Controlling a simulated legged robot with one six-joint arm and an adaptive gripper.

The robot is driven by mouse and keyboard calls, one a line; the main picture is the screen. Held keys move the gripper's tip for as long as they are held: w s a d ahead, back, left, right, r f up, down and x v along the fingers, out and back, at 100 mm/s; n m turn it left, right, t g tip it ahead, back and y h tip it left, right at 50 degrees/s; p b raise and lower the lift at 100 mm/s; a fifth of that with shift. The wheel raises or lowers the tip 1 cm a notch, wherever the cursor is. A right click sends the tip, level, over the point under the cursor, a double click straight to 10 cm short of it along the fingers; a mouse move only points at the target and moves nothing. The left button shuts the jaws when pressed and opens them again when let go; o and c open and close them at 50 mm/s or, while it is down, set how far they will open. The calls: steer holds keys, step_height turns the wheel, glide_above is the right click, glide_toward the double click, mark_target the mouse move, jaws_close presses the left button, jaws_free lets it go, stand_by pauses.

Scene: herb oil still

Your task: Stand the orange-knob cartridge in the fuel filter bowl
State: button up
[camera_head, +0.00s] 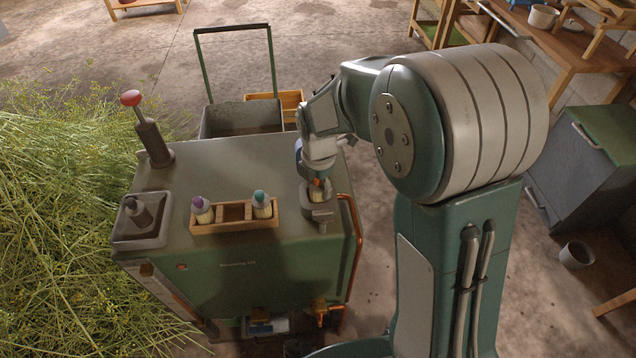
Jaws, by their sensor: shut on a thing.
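My gripper (317,180) points down over the right end of the green machine top. It is shut on the orange-knob cartridge (318,195), whose orange knob shows small between the fingers and whose pale body shows below. The cartridge looks upright. Right below it is the grey fuel filter bowl (321,214) near the machine's right edge. The cartridge's lower end overlaps the bowl in this view; I cannot tell whether it is inside or just above it.
A wooden rack (235,227) left of the bowl holds a purple-knob cartridge (202,209) and a teal-knob cartridge (262,203), with empty room between them. A grey tray (127,240) with a dark fitting and a red-knobbed lever (150,135) stand further left. A copper pipe (357,235) runs down at right.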

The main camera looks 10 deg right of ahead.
steer(key=shift+f, duration=0.25)
steer(key=o, duration=1.3)
steer(key=shift+c, duration=0.2)
step_height(320, 180, up, 12)
steer(key=shift+f, duration=0.1)
